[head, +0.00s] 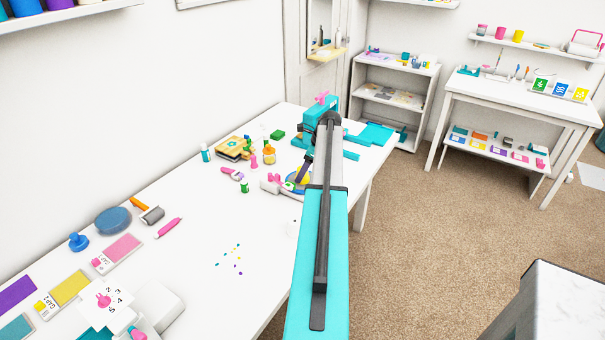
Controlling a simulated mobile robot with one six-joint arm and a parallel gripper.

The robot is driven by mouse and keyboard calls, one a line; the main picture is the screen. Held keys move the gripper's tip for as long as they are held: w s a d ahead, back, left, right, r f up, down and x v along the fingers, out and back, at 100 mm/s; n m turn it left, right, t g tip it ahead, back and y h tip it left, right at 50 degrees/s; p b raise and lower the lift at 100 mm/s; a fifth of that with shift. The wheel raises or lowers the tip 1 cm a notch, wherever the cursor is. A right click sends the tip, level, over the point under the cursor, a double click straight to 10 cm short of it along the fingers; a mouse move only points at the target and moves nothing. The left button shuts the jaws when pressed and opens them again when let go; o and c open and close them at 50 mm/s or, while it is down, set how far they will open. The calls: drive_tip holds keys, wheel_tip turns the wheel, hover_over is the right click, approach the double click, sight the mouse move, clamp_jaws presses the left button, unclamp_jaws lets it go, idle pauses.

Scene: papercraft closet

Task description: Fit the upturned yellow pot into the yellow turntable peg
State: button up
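My arm reaches over the white table, and its end points down near the table's far right part. The end of my gripper (303,172) looks like a small dark and purple shape over a blue round disc (291,186). A bit of yellow shows at its tip, too small and too covered to tell whether it is the yellow pot, the turntable peg or both. The disc may be the turntable. The gripper's fingers cannot be made out. A small yellow-orange jar-like thing (269,156) stands to the left, apart from the gripper.
Beside the disc lie a pink and white thing (270,183), a pink-handled tool (232,174) and small green and pink pieces. A teal device (321,111) stands behind. Coloured dots (231,257) lie on the otherwise clear table middle. A shelf (393,95) stands beyond.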

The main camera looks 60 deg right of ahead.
drive_tip(key=b+v, duration=0.2)
drive_tip(key=v, duration=1)
drive_tip(key=shift+b, duration=0.3)
idle(0.6)
